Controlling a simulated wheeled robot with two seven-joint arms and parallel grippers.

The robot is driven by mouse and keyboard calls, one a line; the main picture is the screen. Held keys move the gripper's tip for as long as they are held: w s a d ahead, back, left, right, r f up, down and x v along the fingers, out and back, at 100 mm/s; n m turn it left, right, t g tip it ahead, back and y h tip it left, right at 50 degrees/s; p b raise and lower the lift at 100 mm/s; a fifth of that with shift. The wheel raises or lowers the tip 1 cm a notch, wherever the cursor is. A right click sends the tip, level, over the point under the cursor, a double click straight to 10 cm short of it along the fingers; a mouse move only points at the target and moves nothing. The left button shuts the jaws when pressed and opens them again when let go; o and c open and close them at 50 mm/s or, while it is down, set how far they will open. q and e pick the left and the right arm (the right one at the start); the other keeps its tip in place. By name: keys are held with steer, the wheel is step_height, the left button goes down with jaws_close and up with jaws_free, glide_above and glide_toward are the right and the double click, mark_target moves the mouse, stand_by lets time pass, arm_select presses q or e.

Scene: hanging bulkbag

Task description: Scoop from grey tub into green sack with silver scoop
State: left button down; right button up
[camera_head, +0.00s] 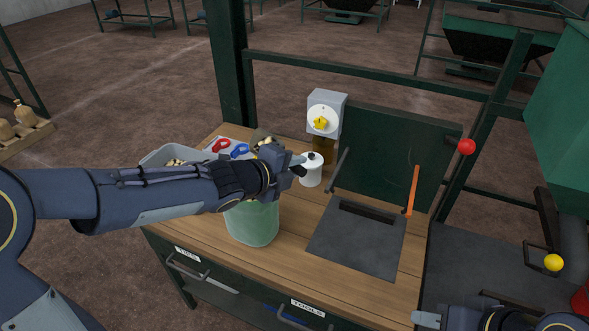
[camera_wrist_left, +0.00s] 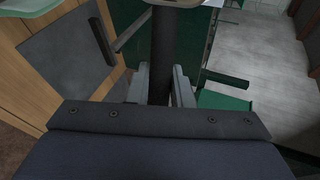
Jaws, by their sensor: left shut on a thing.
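The grey tub (camera_head: 150,159) stands at the left rear of the wooden bench, partly behind my left arm, with pale pieces in it. The green sack (camera_head: 252,224) is at the bench's front, below my left forearm, which hides its mouth. My left gripper (camera_head: 296,164) is above and to the right of the sack. In the left wrist view it (camera_wrist_left: 162,86) is shut on the dark handle of the silver scoop (camera_wrist_left: 180,3). The scoop's bowl (camera_head: 263,137) seems to show behind my wrist with pale pieces in it. My right gripper (camera_head: 428,318) is at the bottom edge, its jaws unclear.
A white canister (camera_head: 312,172) stands just beyond my left gripper. A grey dial box (camera_head: 325,115) is behind it. Red and blue clips (camera_head: 221,145) lie near the tub. A dark plate with a slot (camera_head: 355,240) and an orange-handled lever (camera_head: 412,190) are on the right.

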arm_select(q)
steer(key=shift+s+a+f+n+t+h+b, duration=0.15)
steer(key=shift+t+h+b, duration=0.55)
steer(key=shift+b, duration=3)
steer(key=shift+s+a+f+n+t+h+b, duration=0.2)
steer(key=shift+t+h+b, duration=0.45)
steer(key=shift+b, duration=3.05)
steer(key=shift+s+a+f+m+t+h+b, duration=0.25)
steer(key=shift+t+h+b, duration=0.45)
steer(key=shift+b, duration=3)
steer(key=shift+w+d, duration=0.1)
steer(key=shift+d, duration=0.05)
